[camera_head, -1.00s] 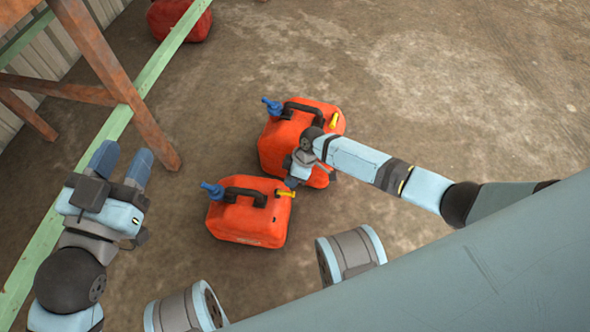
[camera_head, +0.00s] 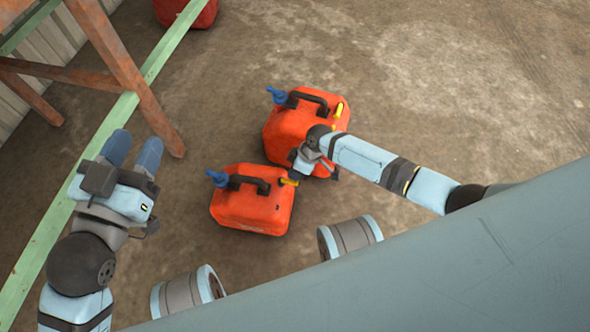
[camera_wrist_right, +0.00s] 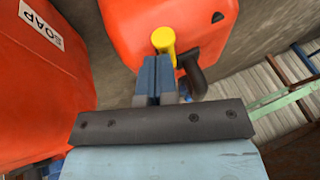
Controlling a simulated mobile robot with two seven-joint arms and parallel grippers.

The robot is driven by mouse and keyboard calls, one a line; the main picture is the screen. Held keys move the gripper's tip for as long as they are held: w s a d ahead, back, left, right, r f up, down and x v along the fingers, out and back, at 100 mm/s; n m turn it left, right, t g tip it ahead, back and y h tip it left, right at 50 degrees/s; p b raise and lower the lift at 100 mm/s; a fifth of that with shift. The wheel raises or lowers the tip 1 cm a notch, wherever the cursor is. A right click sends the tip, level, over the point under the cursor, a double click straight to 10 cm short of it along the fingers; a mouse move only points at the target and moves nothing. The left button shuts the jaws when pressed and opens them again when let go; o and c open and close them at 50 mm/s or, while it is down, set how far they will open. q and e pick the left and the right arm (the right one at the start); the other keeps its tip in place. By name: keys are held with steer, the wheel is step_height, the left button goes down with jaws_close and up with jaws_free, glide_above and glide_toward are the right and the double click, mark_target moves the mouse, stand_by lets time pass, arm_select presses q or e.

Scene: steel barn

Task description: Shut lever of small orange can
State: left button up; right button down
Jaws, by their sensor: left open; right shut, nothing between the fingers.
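The small orange can (camera_head: 250,212) stands upright on the floor, with a black handle and a blue spout on top. Its yellow lever (camera_head: 288,182) sticks out at the top right; it also shows in the right wrist view (camera_wrist_right: 163,39). My right gripper (camera_head: 296,174) is shut and empty, its fingertips right at the lever. In the right wrist view the shut blue fingers (camera_wrist_right: 157,70) end just below the yellow lever; I cannot tell whether they touch it. My left gripper (camera_head: 133,150) is open and empty, well left of the can.
A larger orange can (camera_head: 290,128) stands just behind, beside my right wrist; its labelled side (camera_wrist_right: 35,75) fills the left of the right wrist view. A wooden trestle (camera_head: 120,70) and a green beam (camera_head: 60,205) lie left. A red container (camera_head: 185,10) stands far back. Floor at right is clear.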

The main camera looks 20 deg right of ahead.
steer(key=shift+s+r+m+p, duration=0.1)
steer(key=shift+m+p, duration=0.2)
steer(key=shift+m, duration=0.1)
